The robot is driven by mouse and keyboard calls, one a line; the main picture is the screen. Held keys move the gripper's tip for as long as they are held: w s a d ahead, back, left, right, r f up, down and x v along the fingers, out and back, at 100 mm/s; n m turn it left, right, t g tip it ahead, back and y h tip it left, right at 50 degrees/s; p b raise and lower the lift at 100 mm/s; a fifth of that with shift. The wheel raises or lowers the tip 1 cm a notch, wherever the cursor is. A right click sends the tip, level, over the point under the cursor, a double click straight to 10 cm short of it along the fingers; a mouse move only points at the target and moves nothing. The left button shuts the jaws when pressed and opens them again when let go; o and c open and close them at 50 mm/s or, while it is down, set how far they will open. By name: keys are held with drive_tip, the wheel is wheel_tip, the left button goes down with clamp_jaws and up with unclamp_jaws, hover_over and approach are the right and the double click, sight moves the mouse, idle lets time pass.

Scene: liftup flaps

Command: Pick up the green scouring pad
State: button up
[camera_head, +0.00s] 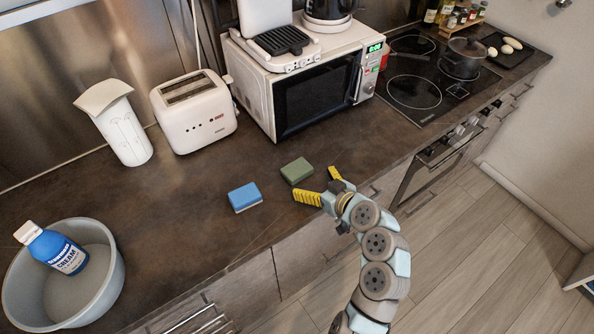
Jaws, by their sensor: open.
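The green scouring pad (297,171) lies flat on the dark countertop, in front of the microwave. My gripper (320,186) has yellow fingers spread apart and empty. It is at the counter's front edge, just in front of and slightly right of the green pad. I cannot tell exactly how high the fingers are above the counter. A blue sponge (245,197) with a pale underside lies to the left of the green pad, apart from it.
The white microwave (318,97) with a grill on top stands behind the pad. A white toaster (194,111) and a white container (122,127) stand at the back left. A grey basin (106,292) holds a blue bottle (52,247). A cooktop (414,92) is at the right.

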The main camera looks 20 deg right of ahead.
sight(304, 176)
drive_tip(key=shift+b+x, duration=0.35)
drive_tip(key=shift+x, duration=2.3)
drive_tip(key=c, duration=0.5)
